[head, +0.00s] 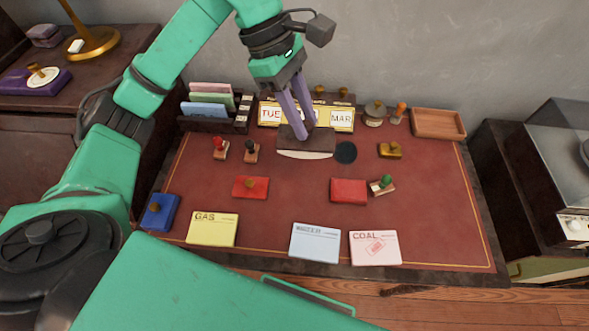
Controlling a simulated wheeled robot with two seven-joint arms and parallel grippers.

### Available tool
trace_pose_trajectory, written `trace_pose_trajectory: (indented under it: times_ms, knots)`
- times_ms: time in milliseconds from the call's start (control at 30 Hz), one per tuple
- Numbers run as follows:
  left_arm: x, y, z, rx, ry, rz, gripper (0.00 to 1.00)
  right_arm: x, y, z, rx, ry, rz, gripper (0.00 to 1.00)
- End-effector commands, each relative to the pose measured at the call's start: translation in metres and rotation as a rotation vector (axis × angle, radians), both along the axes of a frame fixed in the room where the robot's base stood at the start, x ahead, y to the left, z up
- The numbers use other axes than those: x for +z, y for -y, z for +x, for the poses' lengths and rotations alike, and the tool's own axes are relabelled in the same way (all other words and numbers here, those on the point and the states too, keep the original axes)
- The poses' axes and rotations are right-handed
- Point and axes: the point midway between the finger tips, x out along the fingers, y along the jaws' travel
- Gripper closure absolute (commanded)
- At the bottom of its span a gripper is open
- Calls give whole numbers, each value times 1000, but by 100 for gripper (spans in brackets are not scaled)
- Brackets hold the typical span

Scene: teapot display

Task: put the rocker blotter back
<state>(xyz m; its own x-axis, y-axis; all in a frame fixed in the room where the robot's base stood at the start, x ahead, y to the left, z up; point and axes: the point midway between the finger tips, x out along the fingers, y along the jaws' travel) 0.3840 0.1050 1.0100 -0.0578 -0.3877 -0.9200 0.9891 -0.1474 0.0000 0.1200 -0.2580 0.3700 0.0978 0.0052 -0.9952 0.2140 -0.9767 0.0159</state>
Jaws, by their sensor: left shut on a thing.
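The rocker blotter (306,144) is a dark brown block with a curved white underside. My left gripper (301,132) is shut on it from above, near the back middle of the red desk top (300,215). I cannot tell whether the blotter touches the desk. A black round spot (345,152) lies just right of the blotter. The calendar (342,119) reading TUE and MAR stands behind, partly hidden by my gripper. My right gripper is not in view.
A letter rack (214,124) stands back left and an empty wooden tray (438,124) back right. Stamps stand near the blotter, including a red-handled one (220,147) and a brass one (390,150). Red pads and cards, such as the yellow GAS card (212,229), lie nearer.

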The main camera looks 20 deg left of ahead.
Motion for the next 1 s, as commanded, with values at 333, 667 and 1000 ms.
trace_pose_trajectory:
  times_ms: [333,667,1000]
  knots:
    - [-112,0,-1,1,-8,1,100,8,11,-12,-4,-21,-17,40]
    - [-167,0,-1,0,-5,1,100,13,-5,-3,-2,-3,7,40]
    - [-174,0,0,-1,0,1,100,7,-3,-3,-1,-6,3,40]
